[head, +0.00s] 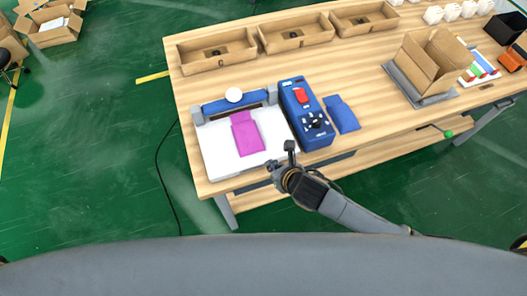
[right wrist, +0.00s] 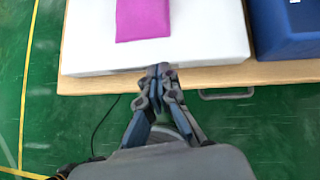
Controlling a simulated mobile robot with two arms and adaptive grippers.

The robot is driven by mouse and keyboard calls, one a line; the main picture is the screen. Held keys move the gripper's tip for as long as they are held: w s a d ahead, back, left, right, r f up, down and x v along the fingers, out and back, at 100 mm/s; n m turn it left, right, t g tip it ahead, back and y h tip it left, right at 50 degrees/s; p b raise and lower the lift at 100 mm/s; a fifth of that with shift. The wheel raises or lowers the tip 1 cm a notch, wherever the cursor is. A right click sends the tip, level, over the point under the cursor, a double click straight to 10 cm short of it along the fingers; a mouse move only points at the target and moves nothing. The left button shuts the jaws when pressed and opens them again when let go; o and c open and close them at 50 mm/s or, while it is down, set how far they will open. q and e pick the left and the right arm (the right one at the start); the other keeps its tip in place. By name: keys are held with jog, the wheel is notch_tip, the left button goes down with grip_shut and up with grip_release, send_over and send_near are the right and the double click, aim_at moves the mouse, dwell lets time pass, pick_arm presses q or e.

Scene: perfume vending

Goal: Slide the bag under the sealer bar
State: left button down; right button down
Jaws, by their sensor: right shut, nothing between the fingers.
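A magenta bag (head: 245,135) lies flat on the white bed of the sealer (head: 218,153). Its far end reaches toward the blue sealer bar (head: 222,102), which has a white round knob (head: 234,95); I cannot tell whether that end is under the bar. The bag's near end (right wrist: 142,18) also shows in the right wrist view. My right gripper (head: 281,155) is shut and empty, at the near edge of the table beside the sealer's front right corner. In the right wrist view its fingertips (right wrist: 158,72) are just short of the white bed's front edge, apart from the bag. My left gripper is not in view.
A blue control box (head: 305,112) with a red switch stands right of the sealer, with a blue pouch (head: 341,114) beside it. Several cardboard trays (head: 217,50) line the back. An open carton (head: 432,62) stands at the right. The table (head: 375,110) is bare right of the pouch.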

aim_at(258, 146)
jog(key=w, duration=0.1)
jog(key=w+a, duration=0.1)
jog(key=w+a+f+p, duration=0.1)
jog(key=w, duration=0.1)
jog(key=shift+a, duration=0.1)
jog(key=shift+w+a+f, duration=0.1)
jog(key=shift+w+a, duration=0.05)
jog(key=shift+w, duration=0.15)
jog(key=shift+w+a, duration=0.4)
jog(key=shift+w, duration=0.35)
jog(key=shift+w+a, duration=0.35)
jog(key=shift+w, duration=0.4)
jog(key=shift+s, duration=0.1)
jog(key=shift+p, duration=0.35)
